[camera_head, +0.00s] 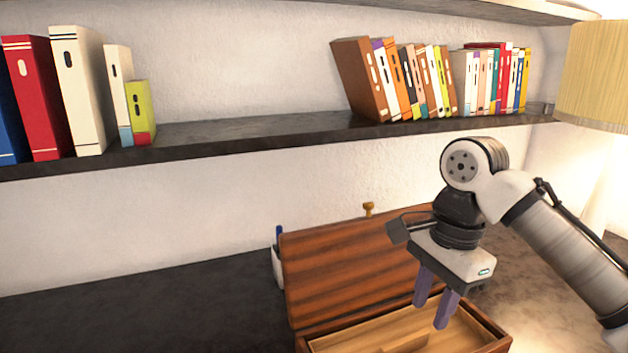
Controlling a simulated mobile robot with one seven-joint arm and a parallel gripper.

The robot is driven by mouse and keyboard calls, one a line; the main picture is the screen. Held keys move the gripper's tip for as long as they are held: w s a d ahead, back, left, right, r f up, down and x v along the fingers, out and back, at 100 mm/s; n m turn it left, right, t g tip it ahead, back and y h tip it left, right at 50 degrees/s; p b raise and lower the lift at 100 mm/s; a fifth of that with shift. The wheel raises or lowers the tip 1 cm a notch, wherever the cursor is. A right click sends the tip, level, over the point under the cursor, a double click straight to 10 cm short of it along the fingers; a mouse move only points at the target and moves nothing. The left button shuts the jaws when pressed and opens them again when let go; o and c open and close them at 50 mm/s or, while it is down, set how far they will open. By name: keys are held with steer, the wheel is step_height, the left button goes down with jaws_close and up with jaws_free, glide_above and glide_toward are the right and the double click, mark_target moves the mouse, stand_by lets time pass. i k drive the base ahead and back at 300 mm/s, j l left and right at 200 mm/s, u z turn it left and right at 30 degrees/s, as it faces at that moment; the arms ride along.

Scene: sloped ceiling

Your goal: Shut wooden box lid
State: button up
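A wooden box (492,334) stands on the dark surface at the lower right, cut off by the bottom of the picture. Its striped brown lid (350,265) is open and leans up toward the wall. A small brass-coloured knob (369,209) shows at the lid's top edge. The pale interior has a divider. My gripper (434,312) points down over the box opening, in front of the lid's right part. Its two purple fingers are apart with nothing seen between them. Whether the fingers touch the box or lid cannot be told.
A dark shelf (240,131) with several books runs across above the box. A lamp with a yellowish shade (594,75) stands at the right. A white cup with pens (278,266) is beside the lid's left edge. The dark tabletop (140,310) at left is clear.

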mark_target(331, 271)
steer(key=k, duration=0.85)
